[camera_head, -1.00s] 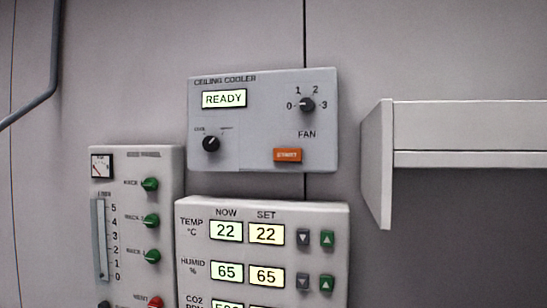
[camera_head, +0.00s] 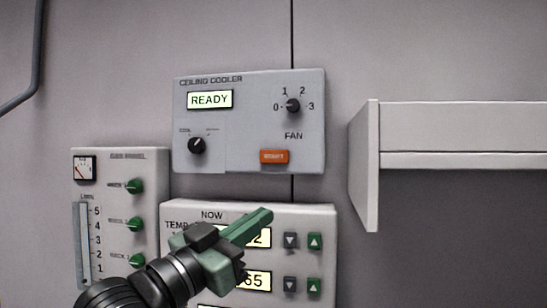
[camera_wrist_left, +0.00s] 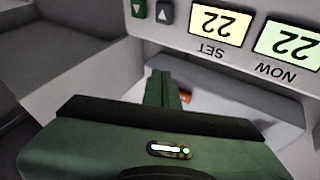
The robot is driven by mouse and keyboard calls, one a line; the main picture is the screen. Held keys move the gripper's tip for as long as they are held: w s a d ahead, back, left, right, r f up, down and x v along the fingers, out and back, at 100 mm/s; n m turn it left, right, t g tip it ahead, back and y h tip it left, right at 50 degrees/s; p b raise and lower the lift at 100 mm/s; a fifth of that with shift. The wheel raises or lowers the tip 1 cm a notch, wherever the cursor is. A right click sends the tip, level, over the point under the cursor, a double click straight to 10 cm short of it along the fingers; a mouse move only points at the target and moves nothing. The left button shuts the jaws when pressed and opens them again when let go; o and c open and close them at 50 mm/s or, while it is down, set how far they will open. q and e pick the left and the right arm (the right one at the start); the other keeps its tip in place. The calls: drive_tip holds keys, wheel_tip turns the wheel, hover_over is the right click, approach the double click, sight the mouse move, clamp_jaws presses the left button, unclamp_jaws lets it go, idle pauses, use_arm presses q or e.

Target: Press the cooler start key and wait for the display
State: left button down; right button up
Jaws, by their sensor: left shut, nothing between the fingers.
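The ceiling cooler panel (camera_head: 250,130) is a grey box on the wall, with its display (camera_head: 210,100) reading READY. Its orange start key (camera_head: 274,156) sits at the lower right, under the word FAN. My left gripper (camera_head: 268,216) is shut and empty, its green fingers pointing up and right, below the key and apart from it in the picture. In the left wrist view, the gripper's fingers (camera_wrist_left: 168,88) show from behind, and a small orange piece (camera_wrist_left: 187,97), probably the start key, peeks out beside them. My right gripper is not in view.
The climate panel (camera_head: 325,215), with TEMP and HUMID readouts, is below the cooler, partly covered by my left arm. A gas panel (camera_head: 120,155) with green knobs is at the left. A white shelf-like housing (camera_head: 363,165) juts out at the right.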

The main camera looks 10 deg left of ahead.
sight(265, 161)
use_arm(q)
drive_tip(key=s+r+m+h, duration=0.2)
drive_tip(key=s+r+h, duration=0.1)
drive_tip(key=r, duration=0.6)
drive_tip(key=shift+s+d+r, duration=0.15)
drive_tip(key=shift+s+r, duration=0.05)
drive_tip(key=shift+s, duration=0.45)
drive_tip(key=shift+w, duration=0.1)
drive_tip(key=shift+w+p, duration=0.65)
drive_tip(key=shift+w, duration=3.7)
drive_tip(key=shift+w+p, duration=0.3)
drive_tip(key=shift+w, duration=0.1)
